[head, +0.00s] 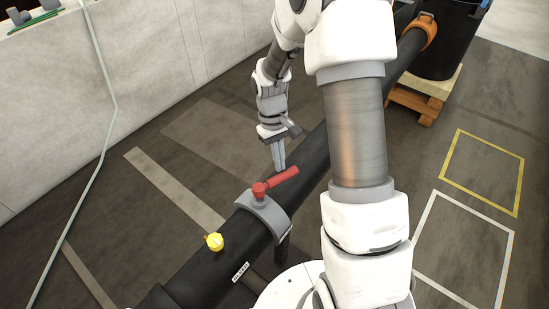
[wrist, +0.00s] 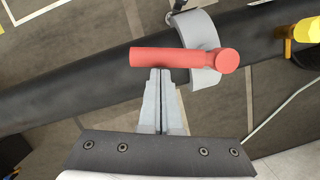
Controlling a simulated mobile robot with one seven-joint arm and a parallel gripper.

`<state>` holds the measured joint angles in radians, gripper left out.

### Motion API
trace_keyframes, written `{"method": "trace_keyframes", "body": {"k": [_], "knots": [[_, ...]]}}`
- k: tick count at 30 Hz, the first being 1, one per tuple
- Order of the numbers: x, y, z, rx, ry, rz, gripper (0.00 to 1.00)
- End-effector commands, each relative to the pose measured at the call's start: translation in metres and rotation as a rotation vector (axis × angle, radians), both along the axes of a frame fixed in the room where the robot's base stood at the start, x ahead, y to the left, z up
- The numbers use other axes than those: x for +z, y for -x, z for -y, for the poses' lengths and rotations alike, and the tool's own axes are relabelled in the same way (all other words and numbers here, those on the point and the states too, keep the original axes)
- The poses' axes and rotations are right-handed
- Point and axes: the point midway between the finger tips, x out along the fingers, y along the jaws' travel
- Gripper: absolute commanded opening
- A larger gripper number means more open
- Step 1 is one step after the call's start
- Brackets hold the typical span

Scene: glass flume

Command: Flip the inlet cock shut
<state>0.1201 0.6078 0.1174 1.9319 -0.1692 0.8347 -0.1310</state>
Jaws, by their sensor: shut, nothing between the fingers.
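The inlet cock appears to be the red lever (head: 282,179) on a grey clamp (head: 270,216) around the black pipe (head: 205,275). Its handle points roughly along the pipe, at a slight angle to it. In the wrist view the red lever (wrist: 180,58) lies across the upper middle, its round hub at the right over the grey clamp (wrist: 203,75). My gripper (head: 279,168) is shut and empty, pointing down beside the lever's free half. In the wrist view my gripper's fingertips (wrist: 160,72) meet the handle's lower edge; I cannot tell whether they touch it.
A yellow valve handle (head: 214,241) sits on the pipe nearer to me, with a white label (head: 240,272) close by. An orange clamp (head: 424,28) and a wooden block (head: 424,95) are at the far end. A pale wall (head: 120,60) stands at the left. Floor beside the pipe is clear.

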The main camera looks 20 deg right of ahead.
Motion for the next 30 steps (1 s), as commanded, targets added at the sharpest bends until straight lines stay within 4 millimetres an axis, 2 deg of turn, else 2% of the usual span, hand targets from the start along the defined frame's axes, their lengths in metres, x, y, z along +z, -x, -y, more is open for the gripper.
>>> {"method": "trace_keyframes", "body": {"k": [13,30], "knots": [[0.000,0.035,0.015,-0.429,0.001,-0.002,0.00],[0.000,0.080,0.012,-0.954,0.001,-0.003,0.00]]}}
